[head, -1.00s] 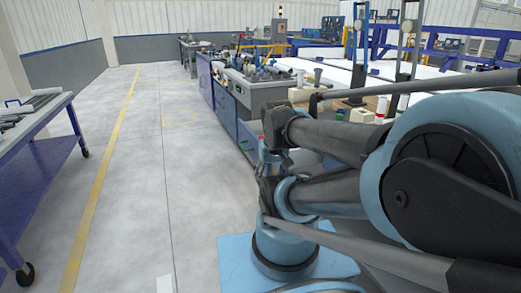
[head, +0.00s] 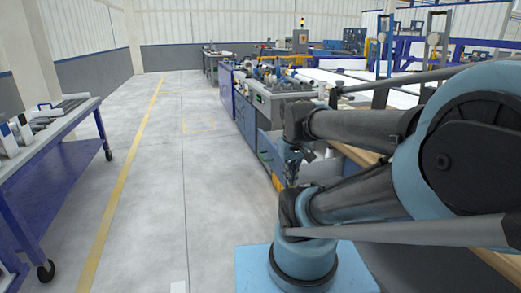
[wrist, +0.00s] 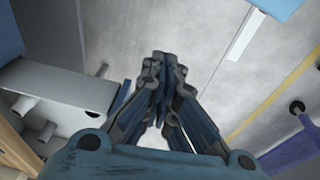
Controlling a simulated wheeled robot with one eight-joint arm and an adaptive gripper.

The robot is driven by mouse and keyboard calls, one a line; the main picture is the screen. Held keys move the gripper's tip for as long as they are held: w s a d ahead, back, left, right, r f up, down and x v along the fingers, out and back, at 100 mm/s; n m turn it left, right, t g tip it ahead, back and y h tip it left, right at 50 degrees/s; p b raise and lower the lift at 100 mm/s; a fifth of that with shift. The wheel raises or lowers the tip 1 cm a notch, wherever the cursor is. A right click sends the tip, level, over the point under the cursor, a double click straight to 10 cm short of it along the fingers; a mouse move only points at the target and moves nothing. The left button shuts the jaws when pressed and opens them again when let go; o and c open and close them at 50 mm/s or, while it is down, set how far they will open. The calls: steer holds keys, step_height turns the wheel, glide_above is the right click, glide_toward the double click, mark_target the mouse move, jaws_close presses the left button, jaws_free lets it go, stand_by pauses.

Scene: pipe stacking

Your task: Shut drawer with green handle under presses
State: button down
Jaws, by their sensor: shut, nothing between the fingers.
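The blue drawer (head: 267,144) is in the head view, on the front of the workbench row, just left of my arm. Its green handle (head: 264,156) shows as a small strip. The drawer appears to stick out from the bench, but my arm hides part of it, so I cannot tell how far. My gripper (head: 292,178) hangs close to the right of the handle in that picture; I see no clear contact. In the wrist view my gripper (wrist: 163,62) has its fingers together, empty, above the grey floor. I cannot make out the green handle there.
Benches with presses and pipe parts (head: 278,88) run along the right of the aisle. A blue trolley (head: 62,140) with metal parts stands at the left. The concrete floor (head: 185,160) between them is clear, with a yellow line (head: 125,165).

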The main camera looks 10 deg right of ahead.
steer(key=w+a+r+n+h, duration=0.15)
steer(key=w+n, duration=0.25)
steer(key=w, duration=0.6)
steer(key=w+a+r+n+g, duration=0.1)
steer(key=w+a+r+n, duration=0.3)
steer(key=w, duration=0.6)
steer(key=w+a+r+n+h, duration=0.15)
steer(key=w+n, duration=0.35)
steer(key=w, duration=0.5)
steer(key=w+a+f+n, duration=0.2)
steer(key=w+a+f, duration=0.1)
steer(key=w, duration=0.3)
steer(key=w+a+f+n, duration=0.2)
steer(key=w+a+n, duration=0.15)
steer(key=w, duration=0.25)
steer(key=w+d+f+h, duration=0.1)
steer(key=d+f, duration=0.6)
steer(key=f, duration=0.2)
steer(key=shift+w+f, duration=0.35)
steer(key=shift+m, duration=0.25)
